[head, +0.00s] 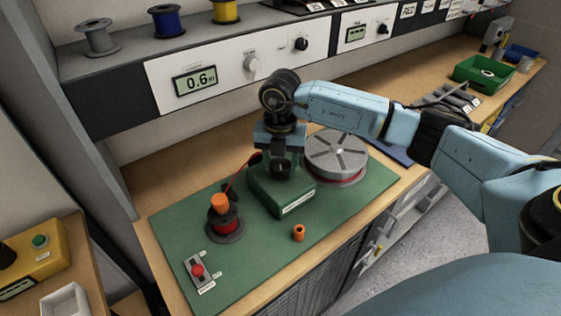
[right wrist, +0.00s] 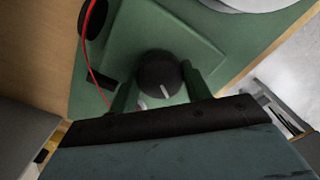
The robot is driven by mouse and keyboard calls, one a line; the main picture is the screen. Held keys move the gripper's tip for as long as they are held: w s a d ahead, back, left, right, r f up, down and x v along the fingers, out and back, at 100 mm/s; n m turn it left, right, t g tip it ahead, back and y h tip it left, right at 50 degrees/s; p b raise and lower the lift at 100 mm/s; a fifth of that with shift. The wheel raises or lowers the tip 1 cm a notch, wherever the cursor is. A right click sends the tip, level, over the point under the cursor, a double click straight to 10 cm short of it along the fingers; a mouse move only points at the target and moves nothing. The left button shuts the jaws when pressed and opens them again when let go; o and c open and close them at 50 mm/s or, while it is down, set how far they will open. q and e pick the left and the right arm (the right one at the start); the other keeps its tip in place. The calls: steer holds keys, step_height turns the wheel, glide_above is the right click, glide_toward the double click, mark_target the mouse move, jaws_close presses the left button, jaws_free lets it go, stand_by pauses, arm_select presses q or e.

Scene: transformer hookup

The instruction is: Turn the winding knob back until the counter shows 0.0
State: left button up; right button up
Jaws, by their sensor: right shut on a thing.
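The counter display (head: 195,81) on the white panel reads 0.6, with a small unit beside it. The winding knob (right wrist: 158,75) is a black dial with a white mark on top of the green winder box (head: 262,189). In the right wrist view the knob sits between two green fingers. My right gripper (head: 281,163) points down over the box and is shut on the knob, which it largely hides in the head view. A red wire (head: 238,177) runs between the box and a small red spool (head: 226,224) with an orange top. My left gripper is not in view.
A large grey reel (head: 337,152) stands right of the box. Several spools stand on the shelf above. The mat's front is mostly clear.

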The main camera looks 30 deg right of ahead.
steer(key=n+b, duration=0.1)
steer(key=n, duration=0.3)
steer(key=shift+n, duration=0.3)
steer(key=n+b, duration=0.1)
steer(key=n, duration=0.4)
steer(key=shift+n+b, duration=0.45)
steer(key=shift+n, duration=0.65)
steer(key=shift+n+b, duration=0.35)
steer(key=shift+n, duration=0.85)
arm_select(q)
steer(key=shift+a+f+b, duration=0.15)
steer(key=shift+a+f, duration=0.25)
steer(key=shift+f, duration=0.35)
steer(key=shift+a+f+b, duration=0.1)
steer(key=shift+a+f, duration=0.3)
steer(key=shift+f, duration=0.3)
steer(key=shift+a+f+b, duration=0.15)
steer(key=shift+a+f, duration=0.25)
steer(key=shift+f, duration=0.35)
arm_select(e)
steer(key=shift+r+n, duration=0.1)
steer(key=shift+n, duration=1.4)
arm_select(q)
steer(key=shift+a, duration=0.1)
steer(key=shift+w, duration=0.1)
arm_select(e)
steer(key=o, duration=1)
